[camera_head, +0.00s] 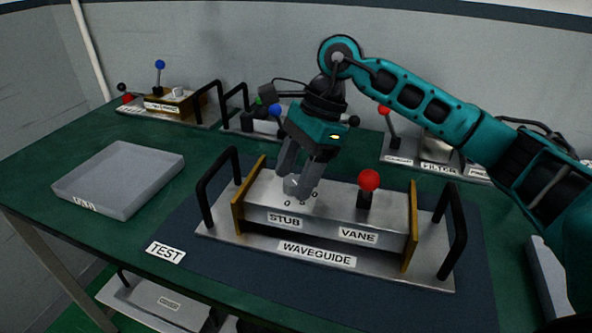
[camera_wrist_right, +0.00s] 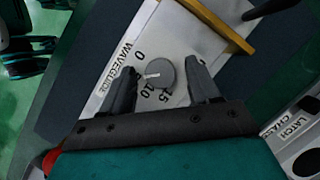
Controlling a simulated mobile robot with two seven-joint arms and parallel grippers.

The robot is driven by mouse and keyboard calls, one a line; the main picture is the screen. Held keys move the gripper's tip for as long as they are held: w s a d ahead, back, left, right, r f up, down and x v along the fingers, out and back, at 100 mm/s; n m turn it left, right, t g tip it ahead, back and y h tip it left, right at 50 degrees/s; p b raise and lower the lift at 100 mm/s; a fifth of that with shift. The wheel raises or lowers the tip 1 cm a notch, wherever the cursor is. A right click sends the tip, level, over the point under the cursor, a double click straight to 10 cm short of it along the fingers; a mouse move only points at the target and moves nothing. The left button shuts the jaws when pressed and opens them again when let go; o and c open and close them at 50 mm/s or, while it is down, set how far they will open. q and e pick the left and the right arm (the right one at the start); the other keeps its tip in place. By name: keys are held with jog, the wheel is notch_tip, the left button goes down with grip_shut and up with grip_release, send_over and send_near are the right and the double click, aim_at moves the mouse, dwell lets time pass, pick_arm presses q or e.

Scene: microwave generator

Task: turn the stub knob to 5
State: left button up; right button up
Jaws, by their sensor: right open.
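The waveguide unit (camera_head: 330,208) stands on a dark mat, with its STUB label (camera_head: 284,219) at the front left of the metal block. The stub knob (camera_wrist_right: 158,73) is a round grey dial with a white pointer line, which points left in the right wrist view. The marks 0, 10 and 15 are readable around it; I cannot make out the 5. My right gripper (camera_head: 301,186) points down over the stub end. Its open fingers (camera_wrist_right: 161,88) stand on either side of the knob, with gaps visible. My left gripper is not in view.
A red-ball vane lever (camera_head: 369,181) rises right of the stub area. Black handles (camera_head: 213,190) stand at both ends of the unit. A grey tray (camera_head: 119,180) lies at left. Other units, including one labelled FILTER (camera_head: 438,168), line the back of the green table.

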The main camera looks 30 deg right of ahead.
jog(key=v, duration=1.3)
jog(key=shift+a+f, duration=0.1)
jog(key=shift+f, duration=0.05)
